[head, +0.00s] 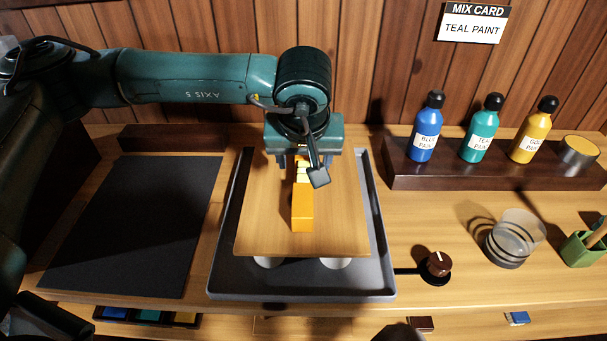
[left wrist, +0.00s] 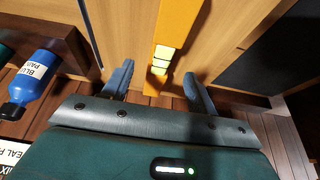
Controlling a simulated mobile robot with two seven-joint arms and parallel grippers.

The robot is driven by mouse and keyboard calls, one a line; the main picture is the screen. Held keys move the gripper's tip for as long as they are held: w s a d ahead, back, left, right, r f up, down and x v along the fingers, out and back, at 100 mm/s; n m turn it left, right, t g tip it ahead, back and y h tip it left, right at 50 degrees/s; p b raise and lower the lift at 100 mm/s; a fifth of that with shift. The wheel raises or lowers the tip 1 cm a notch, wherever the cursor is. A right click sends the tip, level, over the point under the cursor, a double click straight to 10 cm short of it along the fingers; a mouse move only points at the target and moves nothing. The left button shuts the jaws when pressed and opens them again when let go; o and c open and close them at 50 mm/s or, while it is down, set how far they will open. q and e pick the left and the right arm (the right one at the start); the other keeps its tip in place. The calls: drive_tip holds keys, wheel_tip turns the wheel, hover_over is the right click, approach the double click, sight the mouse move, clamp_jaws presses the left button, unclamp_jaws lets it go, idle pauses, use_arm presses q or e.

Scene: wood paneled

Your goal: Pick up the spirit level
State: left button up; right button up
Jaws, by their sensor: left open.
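The spirit level (head: 302,207) is an orange bar with pale vials toward its far end. It lies lengthwise on a wooden board (head: 342,225) raised over a grey tray (head: 378,270). My left gripper (head: 303,164) is open over its far end, and the wrist hides part of it there. In the left wrist view the open fingers (left wrist: 158,78) are on either side of the line of the spirit level (left wrist: 180,25), with a gap on each side. I cannot tell the height between fingers and bar. My right gripper is not in view.
A dark mat (head: 135,225) lies left of the tray. On the right are a bottle rack (head: 480,181) with blue, teal and gold paint bottles, a dark knob (head: 437,264), a clear cup (head: 513,238) and a green holder (head: 583,250). The paneled wall closes the back.

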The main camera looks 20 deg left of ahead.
sight(304, 171)
use_arm(q)
drive_tip(key=p+x, duration=0.1)
drive_tip(key=x, duration=0.4)
drive_tip(key=shift+c, duration=0.5)
drive_tip(key=c, duration=1)
